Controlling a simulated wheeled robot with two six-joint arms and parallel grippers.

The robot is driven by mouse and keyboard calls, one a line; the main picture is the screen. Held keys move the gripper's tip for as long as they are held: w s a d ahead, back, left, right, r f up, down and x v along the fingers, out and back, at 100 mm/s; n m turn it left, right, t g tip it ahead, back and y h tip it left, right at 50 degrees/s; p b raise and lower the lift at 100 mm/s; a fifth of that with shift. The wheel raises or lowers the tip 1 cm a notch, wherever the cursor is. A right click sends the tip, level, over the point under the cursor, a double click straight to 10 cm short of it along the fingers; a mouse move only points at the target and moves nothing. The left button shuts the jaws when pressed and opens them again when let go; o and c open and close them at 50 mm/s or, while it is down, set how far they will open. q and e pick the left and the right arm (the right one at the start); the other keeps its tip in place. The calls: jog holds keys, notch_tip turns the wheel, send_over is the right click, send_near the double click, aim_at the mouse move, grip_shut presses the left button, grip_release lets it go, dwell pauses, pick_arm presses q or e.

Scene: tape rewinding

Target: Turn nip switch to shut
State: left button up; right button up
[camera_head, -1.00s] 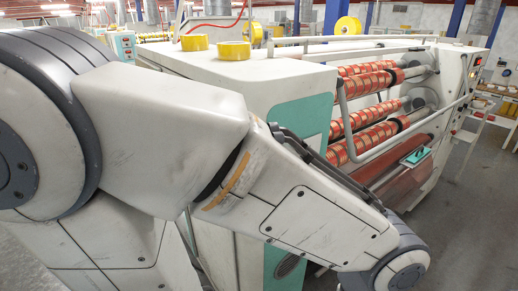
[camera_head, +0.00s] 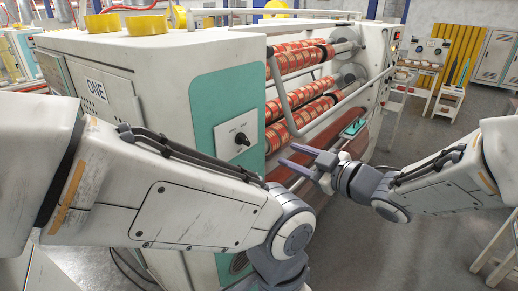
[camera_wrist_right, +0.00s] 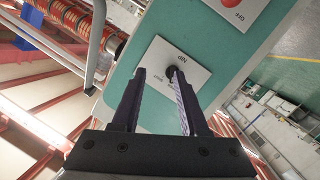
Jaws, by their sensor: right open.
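The nip switch (camera_head: 240,139) is a small black knob on a white plate on the teal end panel of the machine marked ONE. In the right wrist view, the knob (camera_wrist_right: 170,71) shows beyond my right gripper's fingertips, close to the right-hand finger. The plate reads NIP, upside down. My right gripper (camera_head: 286,155) is open and empty, its fingers pointing left towards the panel; the wrist view also shows both fingers apart (camera_wrist_right: 156,74). I cannot see it touching the knob. My left forearm crosses the lower left; its gripper is out of frame.
A red button (camera_wrist_right: 232,4) on a plate marked OFF is near the nip plate. Red-patterned rollers (camera_head: 300,60) and a white bar frame lie right of the panel. Yellow rolls (camera_head: 145,25) stand on the machine. Grey floor is clear at right centre.

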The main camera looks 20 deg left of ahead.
aim_at(247, 140)
jog(key=a+n+y, duration=0.1)
jog(key=a, duration=0.2)
jog(key=a+n+g+y+p, duration=0.1)
jog(key=a, duration=0.2)
jog(key=w+a+r+g+y+p, duration=0.1)
jog(key=a, duration=0.2)
jog(key=shift+a+r+n, duration=0.1)
jog(key=shift+a+n, duration=0.1)
jog(key=shift+n, duration=0.2)
jog(key=shift+w+a+p, duration=0.2)
jog(key=shift+a+p, duration=0.1)
jog(key=shift+a, duration=0.4)
grip_shut()
